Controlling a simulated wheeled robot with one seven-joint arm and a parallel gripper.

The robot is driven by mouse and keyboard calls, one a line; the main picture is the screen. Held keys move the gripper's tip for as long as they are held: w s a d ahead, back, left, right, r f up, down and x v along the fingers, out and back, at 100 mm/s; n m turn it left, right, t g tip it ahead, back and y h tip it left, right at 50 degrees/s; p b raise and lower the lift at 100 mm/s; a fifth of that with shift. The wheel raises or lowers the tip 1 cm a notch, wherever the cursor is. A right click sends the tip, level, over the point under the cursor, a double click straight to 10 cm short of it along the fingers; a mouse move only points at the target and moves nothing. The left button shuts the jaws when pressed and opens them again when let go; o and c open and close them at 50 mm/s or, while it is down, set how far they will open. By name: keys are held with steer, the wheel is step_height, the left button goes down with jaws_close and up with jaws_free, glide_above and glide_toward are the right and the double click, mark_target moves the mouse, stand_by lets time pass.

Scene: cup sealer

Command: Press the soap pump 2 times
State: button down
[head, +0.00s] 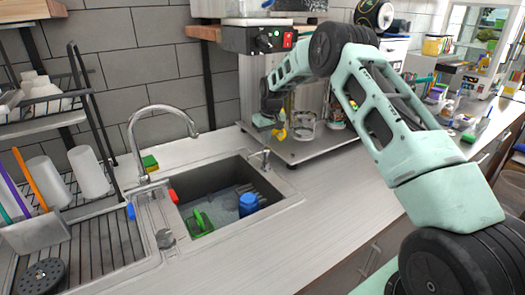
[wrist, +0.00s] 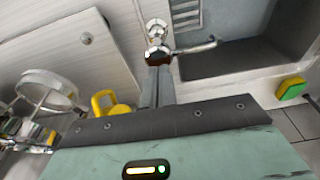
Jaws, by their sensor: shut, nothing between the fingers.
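The soap pump (head: 265,158) is a small chrome dispenser on the counter at the back right corner of the sink. In the wrist view its shiny chrome head (wrist: 158,52) lies just beyond my fingertips, and its spout (wrist: 196,48) points right, over the sink edge. My gripper (wrist: 160,72) is shut, with its grey fingers together and nothing between them. In the head view my gripper (head: 263,124) hangs above the soap pump, small and partly hard to make out. I cannot tell whether the fingertips touch the pump head.
The sink (head: 225,200) holds a blue item (head: 248,204) and a green brush (head: 201,222). A chrome faucet (head: 160,112) stands at its back left. The cup sealer (head: 300,145) and a clear cup (head: 304,124) are right of the pump. The front counter is clear.

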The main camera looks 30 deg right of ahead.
mark_target(266, 148)
steer(key=shift+f, duration=0.1)
stand_by(0.3)
steer(key=shift+f+b, duration=0.95)
steer(key=shift+f, duration=0.7)
steer(key=shift+r+p, duration=0.85)
steer(key=shift+r, duration=0.85)
steer(key=shift+f, duration=0.2)
steer(key=shift+f+b, duration=0.95)
steer(key=shift+f, duration=0.55)
steer(key=shift+r, duration=0.1)
steer(key=shift+r+p, duration=0.85)
steer(key=shift+r, duration=0.65)
